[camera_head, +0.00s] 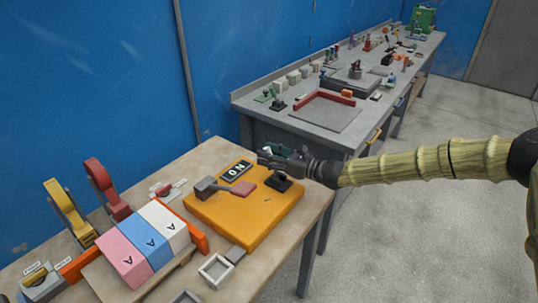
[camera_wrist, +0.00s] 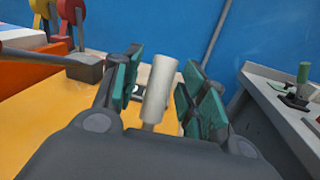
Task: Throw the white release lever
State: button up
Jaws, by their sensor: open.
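The white release lever (camera_wrist: 160,85) stands roughly upright, tilted slightly, between my open gripper's (camera_wrist: 162,92) green-padded fingers in the wrist view. A small gap shows on each side of it. In the head view my gripper (camera_head: 276,156) is over the far right corner of the yellow panel (camera_head: 255,223), above a black base (camera_head: 279,183). The lever's white handle is hidden or too small to make out there. A sign (camera_head: 237,171), seemingly reading ON, lies left of that base.
Pink, blue and white blocks (camera_head: 145,243) marked A stand to the left, with red and yellow levers (camera_head: 100,185) behind. A cluttered grey bench (camera_head: 270,121) stands beyond.

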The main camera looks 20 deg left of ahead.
grip_shut()
